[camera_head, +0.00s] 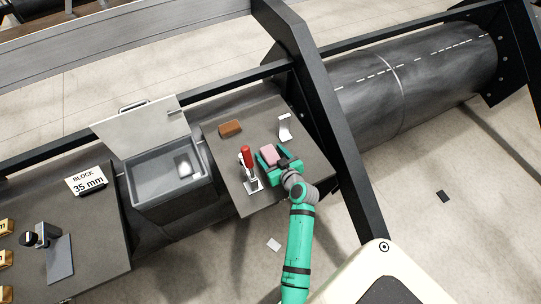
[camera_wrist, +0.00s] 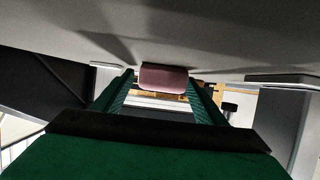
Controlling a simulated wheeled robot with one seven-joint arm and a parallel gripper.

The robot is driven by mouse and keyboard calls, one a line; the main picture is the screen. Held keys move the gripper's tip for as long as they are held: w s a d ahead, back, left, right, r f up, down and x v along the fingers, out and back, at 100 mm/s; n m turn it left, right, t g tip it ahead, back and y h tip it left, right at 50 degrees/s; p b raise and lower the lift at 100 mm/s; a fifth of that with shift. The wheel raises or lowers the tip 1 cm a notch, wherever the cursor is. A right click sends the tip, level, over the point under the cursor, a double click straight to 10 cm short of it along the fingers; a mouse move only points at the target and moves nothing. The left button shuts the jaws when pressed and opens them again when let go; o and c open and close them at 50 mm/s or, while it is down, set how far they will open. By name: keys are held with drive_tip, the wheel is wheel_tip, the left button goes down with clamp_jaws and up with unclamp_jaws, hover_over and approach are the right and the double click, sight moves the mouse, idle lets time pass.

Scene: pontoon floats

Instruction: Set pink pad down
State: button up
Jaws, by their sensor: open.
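The pink pad (camera_head: 269,153) is a small block at the dark grey table (camera_head: 228,170), near its middle. In the wrist view the pad (camera_wrist: 163,77) sits between the tips of my two green fingers, against the pale table surface that fills the top of that view. My gripper (camera_head: 278,160) is open, with a finger on each side of the pad; it also shows in the wrist view (camera_wrist: 160,86). The pad looks to be resting on the table. I cannot tell whether either finger touches it.
A red-handled clamp (camera_head: 247,163) stands close left of my gripper. A brown block (camera_head: 230,128) and a white bent stand (camera_head: 285,127) are farther back. A grey bin (camera_head: 150,190) with its lid up adjoins the table's left. A black beam (camera_head: 335,130) runs along the right.

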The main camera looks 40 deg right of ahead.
sight(271, 154)
drive_tip(key=c, duration=1.2)
drive_tip(key=shift+r, duration=0.1)
wheel_tip(271, 154, up, 10)
drive_tip(key=shift+f, duration=0.1)
